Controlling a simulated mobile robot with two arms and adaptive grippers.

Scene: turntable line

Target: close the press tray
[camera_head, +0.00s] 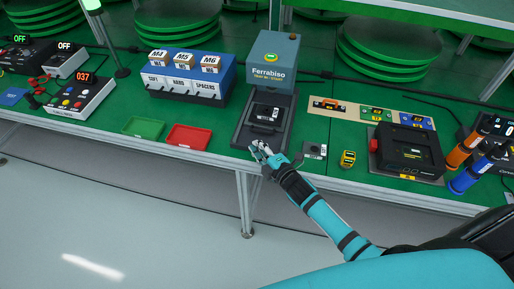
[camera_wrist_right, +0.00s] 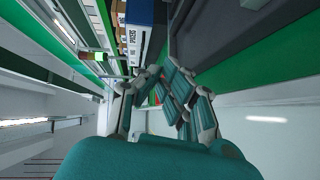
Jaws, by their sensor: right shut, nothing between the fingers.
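The press (camera_head: 274,62) is a grey-blue block labelled Ferrabiso, at the back of a dark base on the green bench. Its dark tray (camera_head: 266,112) sticks out in front of the block, toward the bench's front edge, with a small black piece lying on it. My right gripper (camera_head: 260,147) is at the front end of the tray, low by the bench edge. Its fingers are shut and empty; whether they touch the tray front cannot be told. In the right wrist view the fingers (camera_wrist_right: 162,95) show beside a dark slab. My left gripper is not in view.
A green tray (camera_head: 146,127) and a red tray (camera_head: 189,137) lie left of the press. A small grey plate (camera_head: 315,151) and a yellow device (camera_head: 348,159) lie to the right. A black machine (camera_head: 409,150) stands farther right. A dispenser (camera_head: 186,78) stands at back left.

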